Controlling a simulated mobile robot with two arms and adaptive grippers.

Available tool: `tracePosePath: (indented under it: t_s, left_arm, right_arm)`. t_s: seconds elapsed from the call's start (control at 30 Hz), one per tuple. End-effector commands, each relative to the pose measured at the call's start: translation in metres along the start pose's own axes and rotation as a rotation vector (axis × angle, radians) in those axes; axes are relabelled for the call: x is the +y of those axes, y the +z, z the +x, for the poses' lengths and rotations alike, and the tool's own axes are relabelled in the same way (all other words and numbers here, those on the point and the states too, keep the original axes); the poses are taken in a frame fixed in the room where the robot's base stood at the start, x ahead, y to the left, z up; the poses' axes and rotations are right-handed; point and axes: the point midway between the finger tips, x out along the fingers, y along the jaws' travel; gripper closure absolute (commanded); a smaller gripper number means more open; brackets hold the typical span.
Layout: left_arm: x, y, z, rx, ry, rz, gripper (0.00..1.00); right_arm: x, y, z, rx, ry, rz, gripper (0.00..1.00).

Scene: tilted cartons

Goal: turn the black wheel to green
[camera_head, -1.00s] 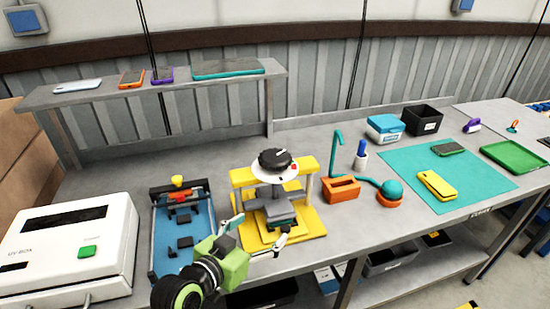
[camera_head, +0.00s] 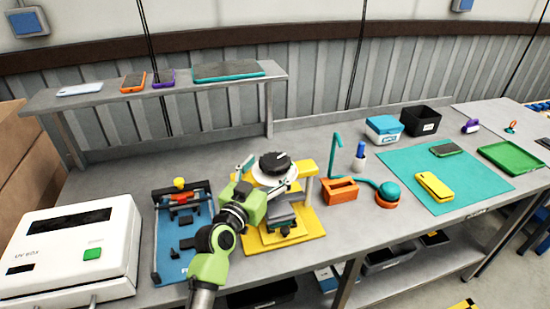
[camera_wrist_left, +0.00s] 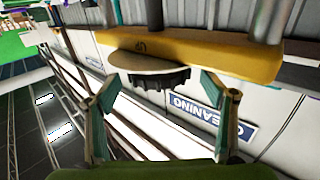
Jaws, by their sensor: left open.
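The black wheel (camera_head: 274,161) sits on a round white dial plate (camera_head: 290,176) on top of a yellow press (camera_head: 307,224). My left gripper (camera_head: 266,175) is at the wheel's height on its near side, open, with a finger towards either side of the dial. In the left wrist view the picture is turned over: the wheel (camera_wrist_left: 152,80) hangs below the white plate (camera_wrist_left: 143,62), between and beyond the open fingers (camera_wrist_left: 157,88). I cannot tell whether the fingers touch it. I see no green mark on the dial. My right gripper is not in view.
A blue fixture (camera_head: 170,255) and a white UV box (camera_head: 70,246) stand left of the press. An orange block (camera_head: 341,194) and a teal hook stand (camera_head: 341,153) are on its right. A shelf with phones (camera_head: 150,87) is behind. The teal mat (camera_head: 460,182) lies further right.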

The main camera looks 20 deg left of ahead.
Motion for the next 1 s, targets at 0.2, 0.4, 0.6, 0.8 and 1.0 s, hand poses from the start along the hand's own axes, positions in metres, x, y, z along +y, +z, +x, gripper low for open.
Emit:
tracePosePath:
  t_s: [0.2,0.4,0.6,0.8,1.0]
  left_arm:
    - [0.0,-0.001,0.026,0.0,0.0,-0.001,0.24]
    - [0.0,0.0,0.035,-0.001,0.0,-0.001,0.24]
    - [0.0,0.0,0.035,-0.001,0.0,0.0,0.24]
    - [0.0,0.0,0.035,-0.001,0.001,0.0,0.6]
    - [0.0,0.001,0.035,0.001,0.006,0.002,0.63]
  right_arm:
    - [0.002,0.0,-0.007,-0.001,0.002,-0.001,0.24]
    - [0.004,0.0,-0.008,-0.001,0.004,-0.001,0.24]
    - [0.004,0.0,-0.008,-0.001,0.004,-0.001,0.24]
    - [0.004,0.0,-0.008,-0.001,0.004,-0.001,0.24]
    - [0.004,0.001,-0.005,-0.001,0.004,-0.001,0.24]
